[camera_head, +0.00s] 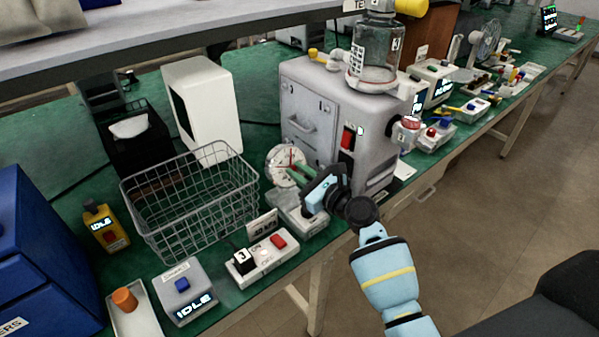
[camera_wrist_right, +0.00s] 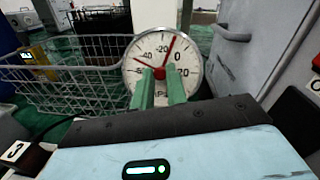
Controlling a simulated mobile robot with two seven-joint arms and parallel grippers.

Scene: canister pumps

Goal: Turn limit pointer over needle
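The round white gauge (camera_head: 284,158) stands at the left of the grey pump cabinet. It faces me in the right wrist view (camera_wrist_right: 135,50). A long red hand (camera_wrist_right: 169,47) points up and slightly right, just short of the 0 mark. A shorter red hand (camera_wrist_right: 143,68) points left and slightly up. I cannot tell for sure which is needle and which is limit pointer. My right gripper (camera_head: 294,176) is in front of the dial's lower part. Its green fingers (camera_wrist_right: 162,82) are apart, with the dial face showing between them; contact is unclear. My left gripper is out of view.
The grey pump cabinet (camera_head: 310,85) with a red switch is close on the gauge's right. A wire basket (camera_head: 190,205) is close on its left. A switch box (camera_head: 262,256) with a red rocker is in front. The table edge is nearby.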

